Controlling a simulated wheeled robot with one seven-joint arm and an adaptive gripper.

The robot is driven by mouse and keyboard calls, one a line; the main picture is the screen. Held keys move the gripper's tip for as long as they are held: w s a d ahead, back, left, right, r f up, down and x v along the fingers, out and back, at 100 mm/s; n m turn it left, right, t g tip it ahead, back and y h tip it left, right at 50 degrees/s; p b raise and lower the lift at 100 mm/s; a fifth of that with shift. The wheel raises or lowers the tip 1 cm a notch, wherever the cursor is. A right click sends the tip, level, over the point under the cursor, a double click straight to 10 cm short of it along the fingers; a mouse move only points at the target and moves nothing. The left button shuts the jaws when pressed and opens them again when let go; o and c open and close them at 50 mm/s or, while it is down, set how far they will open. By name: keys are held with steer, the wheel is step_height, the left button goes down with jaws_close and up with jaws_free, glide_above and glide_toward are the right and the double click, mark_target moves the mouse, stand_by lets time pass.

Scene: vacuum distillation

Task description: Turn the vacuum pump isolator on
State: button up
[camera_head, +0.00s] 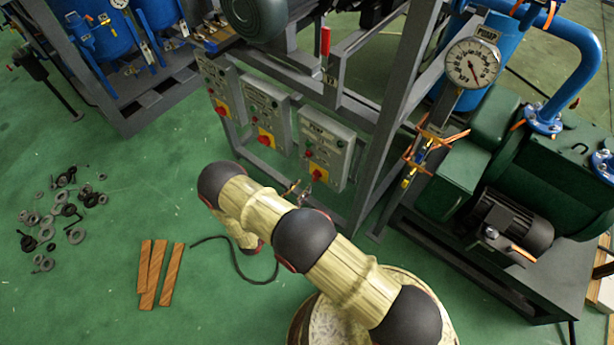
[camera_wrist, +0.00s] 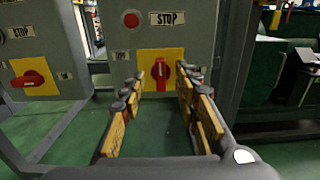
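The pump control box (camera_head: 326,150) is the rightmost of three grey boxes on the steel frame. Its isolator, a red rotary handle (camera_wrist: 160,71) on a yellow plate (camera_wrist: 147,62), is ahead in the wrist view; the handle looks upright. The red and yellow isolator also shows low on the box in the head view (camera_head: 318,173). My gripper (camera_wrist: 160,84) is open and empty, with its yellow-padded fingers to the left and right of the handle in the picture. I cannot tell whether they touch it. In the head view, my gripper is mostly hidden behind my arm.
A neighbouring box (camera_wrist: 30,50) with its own red handle (camera_wrist: 28,79) is to the left. A red stop button (camera_wrist: 131,19) is above the isolator. A frame post (camera_head: 385,130) and green pump (camera_head: 490,150) stand right. Wooden strips (camera_head: 160,272) and loose rings lie on the floor.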

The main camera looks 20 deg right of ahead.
mark_target(314, 175)
steer(key=b+x, duration=0.1)
steer(key=x, duration=0.6)
steer(key=shift+c, duration=0.6)
jaws_close()
